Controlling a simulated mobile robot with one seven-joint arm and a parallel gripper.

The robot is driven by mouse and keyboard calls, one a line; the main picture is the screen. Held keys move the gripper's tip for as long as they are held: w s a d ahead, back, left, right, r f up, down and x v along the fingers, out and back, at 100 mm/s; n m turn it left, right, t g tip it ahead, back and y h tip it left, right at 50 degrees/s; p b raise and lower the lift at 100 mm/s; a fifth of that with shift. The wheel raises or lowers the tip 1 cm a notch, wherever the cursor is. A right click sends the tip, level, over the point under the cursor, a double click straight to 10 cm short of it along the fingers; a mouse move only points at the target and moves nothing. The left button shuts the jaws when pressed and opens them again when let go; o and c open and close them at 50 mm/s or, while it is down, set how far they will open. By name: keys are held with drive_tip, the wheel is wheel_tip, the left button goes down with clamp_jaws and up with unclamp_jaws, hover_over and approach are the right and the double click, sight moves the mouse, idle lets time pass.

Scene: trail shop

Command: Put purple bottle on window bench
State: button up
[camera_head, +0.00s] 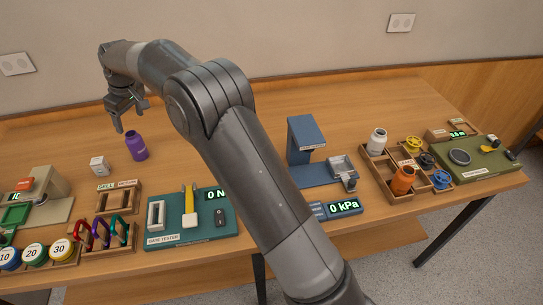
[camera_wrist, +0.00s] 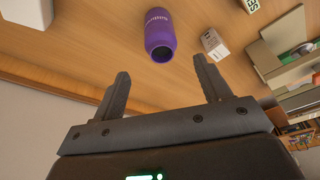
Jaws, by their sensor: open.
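The purple bottle (camera_head: 136,146) stands on the wooden table at the left in the head view. It also shows in the wrist view (camera_wrist: 160,35), ahead of my fingers and between their lines. My gripper (camera_head: 128,115) is above and a little behind the bottle, apart from it. In the wrist view my gripper (camera_wrist: 162,85) has its two fingers spread with nothing between them. I cannot make out a window bench in either view.
A small white box (camera_head: 99,166) stands left of the bottle. A green gate tester (camera_head: 190,232), carabiners (camera_head: 104,232) and a blue press (camera_head: 304,140) stand along the table. A wooden crate (camera_head: 376,180) holds a white and an orange bottle. The table's back is mostly clear.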

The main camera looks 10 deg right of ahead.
drive_tip(key=s+d+r+m+t, duration=0.15)
drive_tip(key=s+d+r, duration=0.35)
drive_tip(key=d+r, duration=0.65)
drive_tip(key=s+d+r+m+t+h, duration=0.1)
drive_tip(key=s+d+r+m, duration=0.1)
drive_tip(key=s+d, duration=0.6)
drive_tip(key=s+d+r+m, duration=0.25)
drive_tip(key=s+d, duration=0.35)
drive_tip(key=d, duration=0.4)
drive_tip(key=s+d+f+m, duration=0.1)
drive_tip(key=s+d+f, duration=0.1)
drive_tip(key=s, duration=0.4)
drive_tip(key=s+d+f+m+t+h, duration=0.1)
drive_tip(key=s+d+f+m, duration=0.1)
drive_tip(key=s+d, duration=0.3)
drive_tip(key=s+d+f+m, duration=0.2)
drive_tip(key=s+d+f, duration=0.1)
drive_tip(key=s, duration=0.6)
drive_tip(key=shift+s+d, duration=0.2)
drive_tip(key=shift+d, duration=0.55)
